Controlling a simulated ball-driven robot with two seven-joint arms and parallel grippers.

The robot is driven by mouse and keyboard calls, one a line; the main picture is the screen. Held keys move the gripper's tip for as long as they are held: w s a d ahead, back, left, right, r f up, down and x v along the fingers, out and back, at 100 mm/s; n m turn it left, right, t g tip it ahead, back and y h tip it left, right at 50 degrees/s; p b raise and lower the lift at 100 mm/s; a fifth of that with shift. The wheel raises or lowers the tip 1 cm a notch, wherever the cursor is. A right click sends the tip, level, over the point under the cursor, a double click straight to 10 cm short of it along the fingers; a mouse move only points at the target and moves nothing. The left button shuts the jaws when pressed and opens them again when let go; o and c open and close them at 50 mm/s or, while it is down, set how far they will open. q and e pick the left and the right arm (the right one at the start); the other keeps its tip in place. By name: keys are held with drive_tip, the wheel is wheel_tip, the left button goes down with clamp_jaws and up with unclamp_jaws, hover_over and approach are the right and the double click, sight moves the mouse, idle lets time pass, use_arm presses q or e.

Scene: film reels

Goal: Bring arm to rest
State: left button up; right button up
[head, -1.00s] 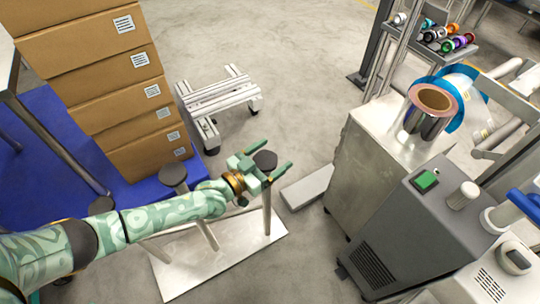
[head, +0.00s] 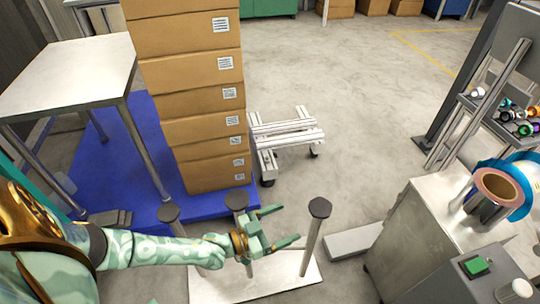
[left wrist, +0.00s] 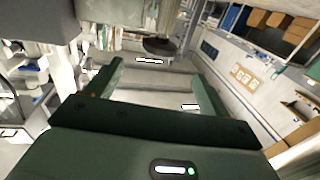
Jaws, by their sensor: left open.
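My left arm reaches in from the left in the head view. My left gripper (head: 283,228) is open and empty, its two green fingers spread and pointing right. It is above a white base plate (head: 289,288) with several dark-capped posts, between the middle post (head: 237,201) and the right post (head: 319,209). In the left wrist view, the open fingers (left wrist: 155,85) have nothing between them that I can see gripped; a dark round cap (left wrist: 160,46) shows beyond them. My right gripper is not in view.
A stack of cardboard boxes (head: 200,112) stands on a blue platform (head: 105,172), beside a metal table (head: 72,72). A white wheeled frame (head: 285,138) is on the floor. A metal cabinet (head: 420,235) with a film reel (head: 492,195) stands at right.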

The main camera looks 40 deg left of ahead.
use_arm(q)
drive_tip(key=shift+v, duration=1.25)
